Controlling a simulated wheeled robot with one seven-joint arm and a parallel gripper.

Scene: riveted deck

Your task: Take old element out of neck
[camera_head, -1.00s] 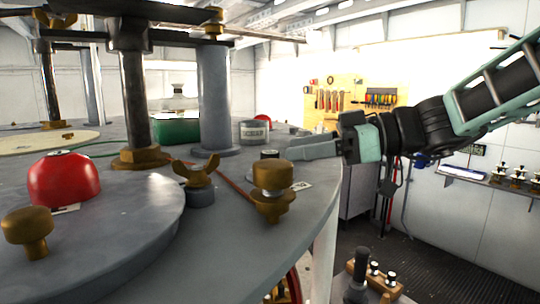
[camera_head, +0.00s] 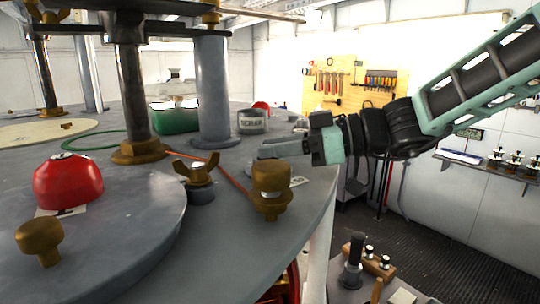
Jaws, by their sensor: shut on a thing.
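My gripper (camera_head: 272,150) reaches in from the right, low over the grey riveted deck plate, with its fingertips just behind a brass knob (camera_head: 271,177). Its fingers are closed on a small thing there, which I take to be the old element. The fingers and the knob hide nearly all of it. I cannot make out the neck around it, nor whether the element still sits in it.
A brass wing nut (camera_head: 198,173), a red dome (camera_head: 68,183), another brass knob (camera_head: 39,240) and grey posts (camera_head: 213,90) stand on the deck (camera_head: 235,222). A labelled scrap tin (camera_head: 252,121) and a green box (camera_head: 174,120) are behind. The tool board (camera_head: 350,85) is farther back.

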